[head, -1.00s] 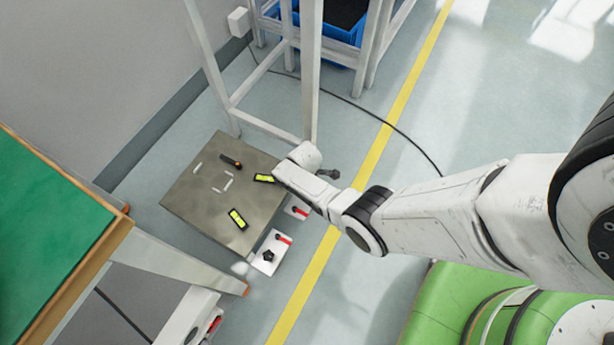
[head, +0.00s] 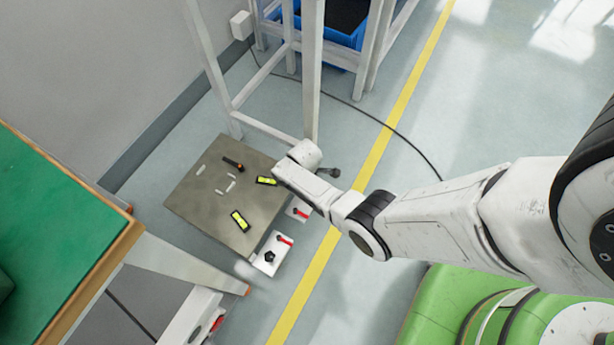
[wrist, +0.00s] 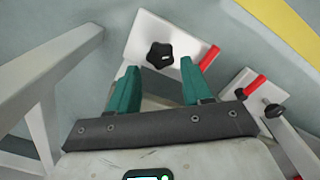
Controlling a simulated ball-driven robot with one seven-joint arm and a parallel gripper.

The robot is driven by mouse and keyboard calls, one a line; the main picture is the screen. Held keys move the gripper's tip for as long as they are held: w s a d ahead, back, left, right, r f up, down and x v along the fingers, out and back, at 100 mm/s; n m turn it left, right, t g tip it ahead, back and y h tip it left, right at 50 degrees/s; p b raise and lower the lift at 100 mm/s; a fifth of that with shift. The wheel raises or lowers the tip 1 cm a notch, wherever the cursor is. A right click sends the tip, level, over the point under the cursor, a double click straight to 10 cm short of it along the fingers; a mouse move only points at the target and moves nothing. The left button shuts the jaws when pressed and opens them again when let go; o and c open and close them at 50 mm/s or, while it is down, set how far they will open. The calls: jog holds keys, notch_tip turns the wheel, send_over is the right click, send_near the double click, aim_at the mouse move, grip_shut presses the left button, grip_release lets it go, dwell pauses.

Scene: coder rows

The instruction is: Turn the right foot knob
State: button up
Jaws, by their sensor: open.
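In the wrist view a white foot plate (wrist: 180,30) carries a black star knob (wrist: 160,56) and a red lever (wrist: 209,58). My gripper (wrist: 158,66) is open, with its teal fingers on either side of the view below this knob. The knob appears between and just beyond the fingertips; touch cannot be told. A second foot at the right has a black knob (wrist: 273,110) and a red lever (wrist: 256,86). The head view also shows the nearer foot's star knob (head: 269,256) and the second foot (head: 298,208). Which is the right foot is unclear. My gripper is hidden there.
The feet stand beside a grey plate (head: 205,207) bearing two yellow-black pieces, an orange-black piece and several small white pieces. A green-topped bench (head: 60,215) and its white leg (head: 185,262) stand left. A white frame (head: 311,75) rises behind. Open floor lies right.

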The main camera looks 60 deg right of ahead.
notch_tip(320, 180, up, 8)
jog(key=p, duration=0.4)
jog(key=shift+a, duration=0.1)
dwell(0.4)
